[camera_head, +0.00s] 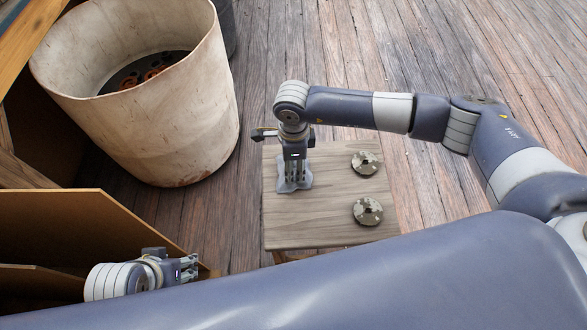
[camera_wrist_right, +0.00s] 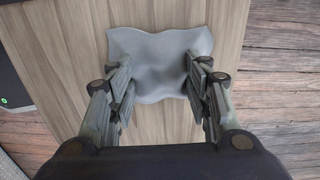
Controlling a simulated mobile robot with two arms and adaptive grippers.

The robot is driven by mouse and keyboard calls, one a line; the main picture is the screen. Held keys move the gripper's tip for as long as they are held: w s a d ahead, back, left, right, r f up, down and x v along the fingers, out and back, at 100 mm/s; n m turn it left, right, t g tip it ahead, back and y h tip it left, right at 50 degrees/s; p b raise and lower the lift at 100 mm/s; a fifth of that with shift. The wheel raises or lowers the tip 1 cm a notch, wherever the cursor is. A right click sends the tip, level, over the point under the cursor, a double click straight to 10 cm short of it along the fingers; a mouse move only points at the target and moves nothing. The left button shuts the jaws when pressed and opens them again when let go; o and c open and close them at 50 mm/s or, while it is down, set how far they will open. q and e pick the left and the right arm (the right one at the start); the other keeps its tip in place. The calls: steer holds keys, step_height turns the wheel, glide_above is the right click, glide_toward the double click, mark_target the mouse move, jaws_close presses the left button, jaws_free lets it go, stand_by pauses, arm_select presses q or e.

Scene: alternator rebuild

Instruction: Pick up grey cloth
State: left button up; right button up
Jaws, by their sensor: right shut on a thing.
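The grey cloth (camera_head: 281,187) lies on the left part of a small wooden table. In the right wrist view the cloth (camera_wrist_right: 155,50) is wavy, with its near part between the fingers. My right gripper (camera_head: 296,182) points down over the table and is shut on the cloth, its fingers some way apart with cloth between them. It also shows in the right wrist view (camera_wrist_right: 160,85). My left gripper (camera_head: 193,268) is at the lower left, away from the table, beside brown panels. Its finger opening is too small to judge.
The small table (camera_head: 320,225) also bears two round metal parts, one farther back (camera_head: 365,163) and one nearer (camera_head: 367,211), right of the cloth. A large worn bin (camera_head: 160,115) with dark and orange parts inside stands left. Brown panels (camera_head: 90,225) stand at the lower left.

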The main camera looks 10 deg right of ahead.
steer(key=shift+r, duration=0.6)
step_height(320, 180, up, 2)
steer(key=shift+r+p, duration=0.2)
steer(key=shift+p, duration=0.25)
steer(key=s+a+r, duration=0.1)
steer(key=s+a, duration=0.7)
steer(key=a, duration=0.5)
steer(key=shift+s+a+r+p, duration=0.2)
steer(key=shift+s+a+p, duration=0.05)
steer(key=shift+s+p, duration=0.1)
steer(key=o, duration=0.5)
steer(key=shift+c, duration=0.2)
steer(key=c, duration=0.4)
